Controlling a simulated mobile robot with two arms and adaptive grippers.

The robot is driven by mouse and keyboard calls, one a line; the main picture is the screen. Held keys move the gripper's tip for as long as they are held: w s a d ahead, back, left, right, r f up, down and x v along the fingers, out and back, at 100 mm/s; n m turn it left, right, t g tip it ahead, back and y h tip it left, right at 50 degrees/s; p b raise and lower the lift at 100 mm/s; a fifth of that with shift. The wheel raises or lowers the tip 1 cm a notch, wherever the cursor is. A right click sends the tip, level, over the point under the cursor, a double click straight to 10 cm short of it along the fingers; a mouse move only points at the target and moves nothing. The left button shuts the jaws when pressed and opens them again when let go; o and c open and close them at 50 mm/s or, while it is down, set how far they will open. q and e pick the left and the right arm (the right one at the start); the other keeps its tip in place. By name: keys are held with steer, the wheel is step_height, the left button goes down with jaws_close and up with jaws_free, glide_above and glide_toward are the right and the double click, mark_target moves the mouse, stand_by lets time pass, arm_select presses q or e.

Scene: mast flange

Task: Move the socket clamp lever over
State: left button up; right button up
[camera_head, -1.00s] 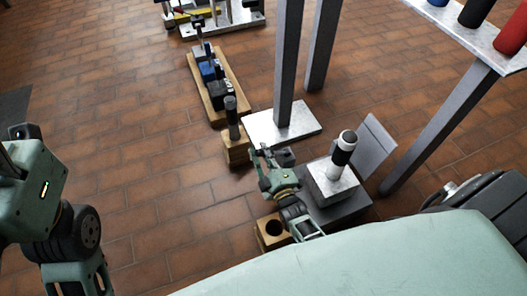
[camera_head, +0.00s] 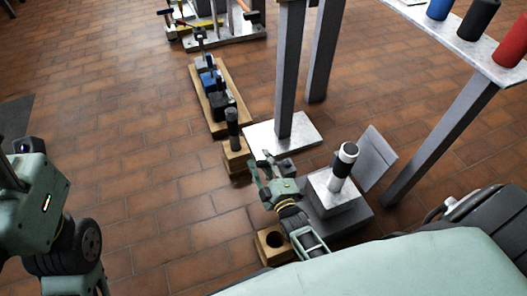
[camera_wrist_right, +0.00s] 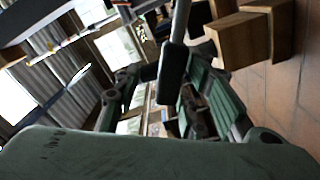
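My right gripper (camera_head: 262,164) is low over the floor, beside a grey base with a metal socket block (camera_head: 325,196). A post with black and white bands (camera_head: 343,165) stands in this block. In the right wrist view a metal rod with a dark grip (camera_wrist_right: 172,72), which looks like the clamp lever, reaches in between the two spread fingers of my right gripper (camera_wrist_right: 165,100). I see no finger closed on it, and contact cannot be told. In the head view a dark piece (camera_head: 286,168) lies close beside the fingertips. My left arm shows at the left; its fingers are out of sight.
A wooden block with a hole (camera_head: 272,243) lies just below my right wrist. A wooden block with a dark post (camera_head: 234,145) and a wooden board with several dark and blue parts (camera_head: 212,92) stand beyond. Grey uprights rise behind. The tiled floor at left is clear.

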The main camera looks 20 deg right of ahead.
step_height(320, 180, up, 9)
steer(key=shift+f, duration=0.15)
steer(key=shift+c, duration=0.4)
